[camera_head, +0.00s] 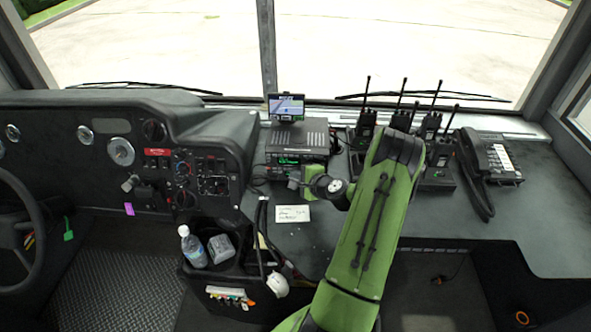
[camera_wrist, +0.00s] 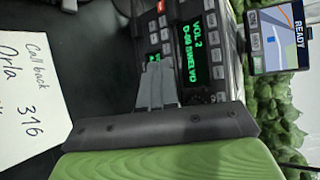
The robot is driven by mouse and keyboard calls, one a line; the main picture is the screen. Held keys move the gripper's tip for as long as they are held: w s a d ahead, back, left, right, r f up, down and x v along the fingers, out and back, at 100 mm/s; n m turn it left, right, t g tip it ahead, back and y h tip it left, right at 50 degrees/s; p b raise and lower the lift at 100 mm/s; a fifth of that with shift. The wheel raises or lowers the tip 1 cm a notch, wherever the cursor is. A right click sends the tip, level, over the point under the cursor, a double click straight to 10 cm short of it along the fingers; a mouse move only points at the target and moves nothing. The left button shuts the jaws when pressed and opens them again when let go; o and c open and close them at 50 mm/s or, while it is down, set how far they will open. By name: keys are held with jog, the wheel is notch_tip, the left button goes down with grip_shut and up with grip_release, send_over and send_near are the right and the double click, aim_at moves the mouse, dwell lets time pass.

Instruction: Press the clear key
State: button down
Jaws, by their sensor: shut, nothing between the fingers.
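A black radio unit (camera_head: 297,139) stands on the dash, with a second unit (camera_head: 291,160) below it. In the wrist view the radio's face (camera_wrist: 203,25) appears turned sideways, with a green display (camera_wrist: 193,48) reading "VOL 2" and grey keys beside it. One key is red (camera_wrist: 161,7). The key labels are too small to read, so I cannot tell which is the clear key. My gripper (camera_wrist: 157,67) is shut and empty, its fingertips pointing at the radio fronts and partly hiding a smaller green display. I cannot tell whether they touch. My gripper (camera_head: 294,184) also shows in the head view.
A small screen reading "READY" (camera_wrist: 281,40) stands above the radio. A handwritten note (camera_head: 292,213) lies on the dash nearby. Several handheld radios (camera_head: 430,125) and a desk phone (camera_head: 500,160) stand to the right. A bin with a bottle (camera_head: 192,246) is below left.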

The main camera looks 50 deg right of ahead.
jog(key=shift+s+a, duration=0.45)
jog(key=shift+a, duration=0.1)
jog(key=shift+b, duration=0.3)
jog(key=s+a+b, duration=0.2)
jog(key=a, duration=0.1)
jog(key=shift+s+a+f, duration=0.15)
jog(key=shift+s, duration=0.2)
jog(key=shift+s+a, duration=0.2)
jog(key=shift+a, duration=0.1)
